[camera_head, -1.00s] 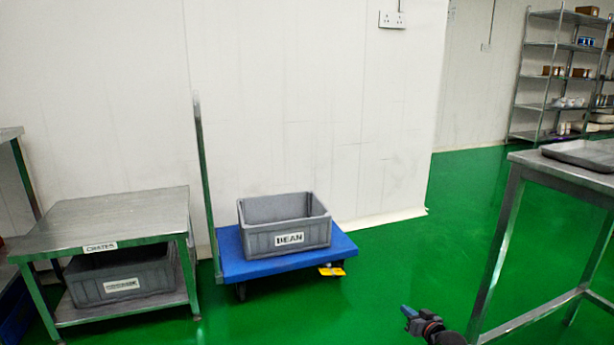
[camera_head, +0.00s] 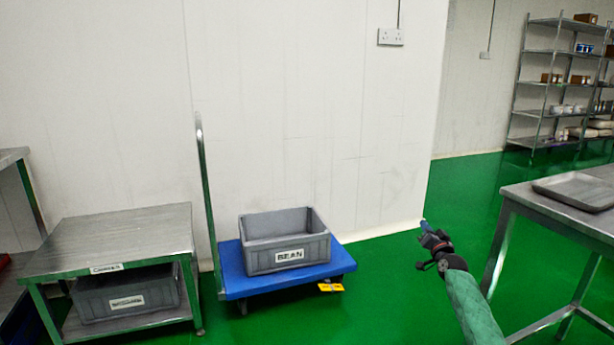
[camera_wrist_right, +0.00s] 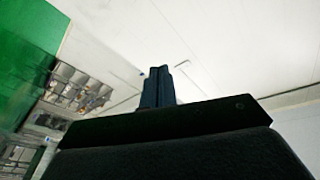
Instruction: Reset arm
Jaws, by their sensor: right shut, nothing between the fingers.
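My right gripper (camera_head: 424,226) is raised over the green floor at the lower right of the head view, beside the right-hand steel table. It points up and away, and is shut and empty. In the right wrist view its dark fingers (camera_wrist_right: 158,87) are together, with only the pale wall and ceiling behind them. It touches nothing. My left gripper is not in view.
A blue trolley (camera_head: 236,281) carries a grey crate (camera_head: 289,254) labelled BEAN. At left, a low steel table (camera_head: 110,237) has a grey crate (camera_head: 125,297) underneath. A steel table (camera_head: 560,212) with a tray (camera_head: 580,190) stands close at right. Shelving (camera_head: 560,85) is far behind.

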